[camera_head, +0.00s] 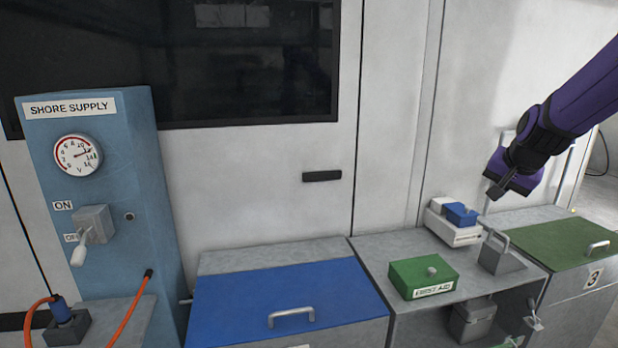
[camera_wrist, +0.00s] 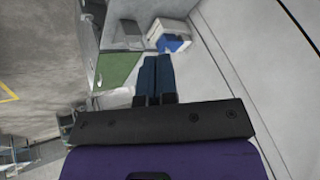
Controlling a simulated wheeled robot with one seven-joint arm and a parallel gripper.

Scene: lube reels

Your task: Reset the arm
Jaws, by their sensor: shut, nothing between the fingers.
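My arm, purple and black, reaches in from the upper right in the head view. My gripper (camera_head: 493,192) hangs in the air above the right side of the cabinets, pointing down and left. In the wrist view my gripper (camera_wrist: 157,60) shows two dark blue fingers side by side, closed together with nothing between them. The fingertips are apart from everything below. A white box with a blue item (camera_head: 460,214) stands on the grey cabinet top, left of and below the gripper. That blue item also shows past the fingertips in the wrist view (camera_wrist: 174,43).
A green first aid box (camera_head: 424,277) and a grey padlock-shaped block (camera_head: 500,256) stand on the middle cabinet. A blue lid (camera_head: 280,302) lies left, a green lid (camera_head: 552,245) right. The blue shore supply post (camera_head: 110,190) stands far left. A white wall (camera_head: 265,180) rises behind.

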